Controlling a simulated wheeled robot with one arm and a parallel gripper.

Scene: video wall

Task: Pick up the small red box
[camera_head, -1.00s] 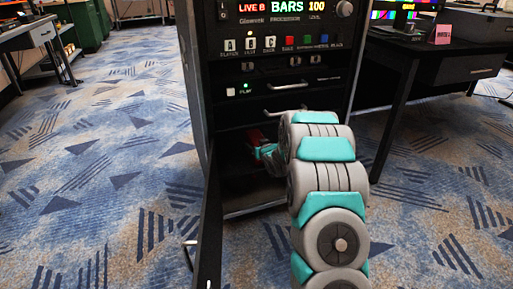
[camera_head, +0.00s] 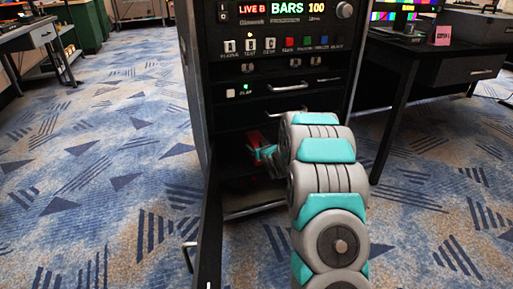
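A small red thing, likely the red box (camera_head: 256,137), shows in the dark open lower bay of the black rack (camera_head: 232,186). Only part of it is visible. My gripper (camera_head: 260,153) reaches into the bay and is right at the red thing, touching or very close to it. My arm hides much of the gripper, and the fingers are small and dark, so I cannot tell whether they are open or shut on it.
The rack's open door (camera_head: 209,235) stands edge-on at the left of the bay, with a handle. Drawers and a lit control panel (camera_head: 280,44) are above. A dark desk (camera_head: 440,65) stands at right. Patterned carpet at left is clear.

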